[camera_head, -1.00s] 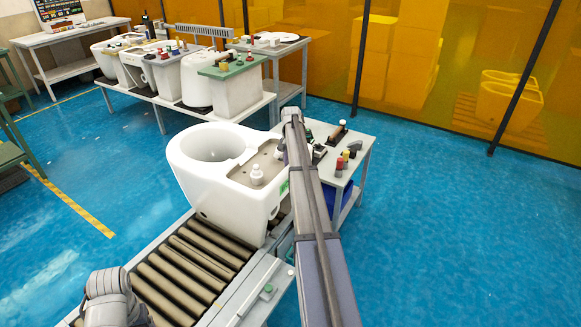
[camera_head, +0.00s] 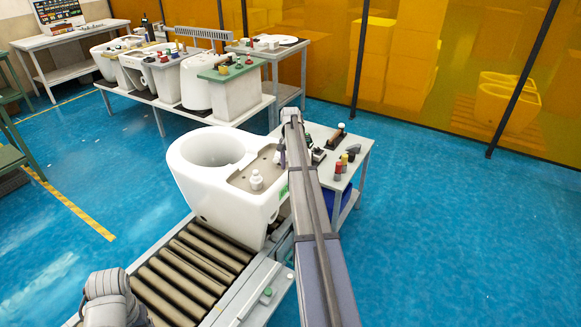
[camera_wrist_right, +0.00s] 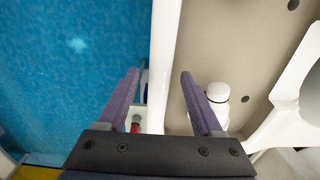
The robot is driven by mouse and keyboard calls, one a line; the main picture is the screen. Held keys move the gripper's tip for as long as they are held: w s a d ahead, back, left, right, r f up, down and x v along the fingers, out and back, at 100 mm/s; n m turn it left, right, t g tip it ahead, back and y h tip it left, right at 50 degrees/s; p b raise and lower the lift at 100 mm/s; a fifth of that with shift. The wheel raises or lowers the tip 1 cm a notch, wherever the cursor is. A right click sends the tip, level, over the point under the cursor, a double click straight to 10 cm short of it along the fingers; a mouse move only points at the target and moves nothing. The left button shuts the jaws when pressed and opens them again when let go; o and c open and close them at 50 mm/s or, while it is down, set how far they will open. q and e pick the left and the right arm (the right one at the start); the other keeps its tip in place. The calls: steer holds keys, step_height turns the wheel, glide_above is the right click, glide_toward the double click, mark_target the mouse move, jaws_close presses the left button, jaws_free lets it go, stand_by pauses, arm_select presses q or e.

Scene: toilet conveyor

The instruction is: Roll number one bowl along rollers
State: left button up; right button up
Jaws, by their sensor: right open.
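A white toilet bowl (camera_head: 212,187) stands upright on the near conveyor's brown rollers (camera_head: 190,275), at their far end. It has a round opening, a beige recessed deck with a white capped fitting (camera_head: 256,181), and a green mark on its right side. My right arm reaches past the bowl's right side. In the right wrist view my right gripper (camera_wrist_right: 159,72) is open, its fingers on either side of the bowl's white wall (camera_wrist_right: 164,60), with visible gaps. The white fitting also shows beside the right finger. My left arm shows at the lower left; its gripper is not seen.
A side table (camera_head: 354,150) with small tools and coloured-top bottles stands just right of the bowl. A bench (camera_head: 165,100) with several ceramic pieces stands behind. Blue floor (camera_head: 460,230) is clear on the right. A yellow line marks the floor at left.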

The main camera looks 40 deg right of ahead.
step_height(320, 180, up, 6)
steer(key=p, duration=0.4)
steer(key=shift+f+p, duration=0.2)
steer(key=shift+p, duration=0.2)
steer(key=s+d+r+p, duration=0.1)
steer(key=s+d, duration=0.2)
steer(key=s, duration=0.5)
steer(key=s+d+r+p, duration=0.1)
steer(key=s+d+r, duration=0.1)
steer(key=s, duration=0.7)
steer(key=shift+d+p, duration=0.4)
steer(key=shift+d, duration=0.1)
